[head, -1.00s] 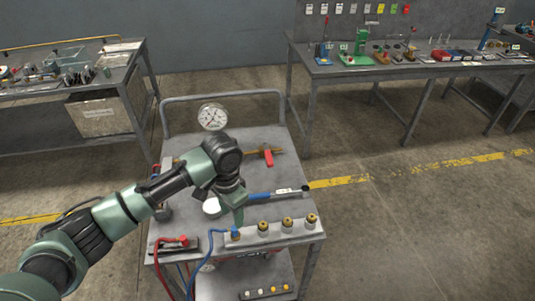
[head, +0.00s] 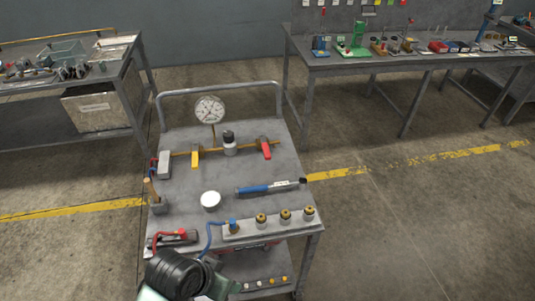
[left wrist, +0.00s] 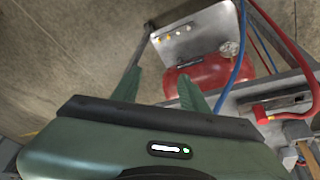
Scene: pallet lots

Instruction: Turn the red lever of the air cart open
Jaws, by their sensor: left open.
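The red lever (head: 265,149) is on the right part of a brass pipe on top of the grey air cart (head: 285,171). It lies across the pipe and points toward the cart's front. A yellow lever (head: 196,158) sits further left on the same pipe, also across it. My left gripper is open and empty in the left wrist view (left wrist: 160,76), with its two green fingers apart. It is low at the cart's front, away from the red lever; its fingers are not clear in the head view. The red lever is not seen in the left wrist view. My right gripper is not in view.
A round gauge (head: 210,109) stands behind the pipe. A blue-handled tool (head: 266,187), a white round cap (head: 211,200) and brass fittings (head: 285,214) are on the cart top. Red (left wrist: 296,57) and blue hoses (left wrist: 237,60) hang at the front, near a red tank (left wrist: 215,74).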

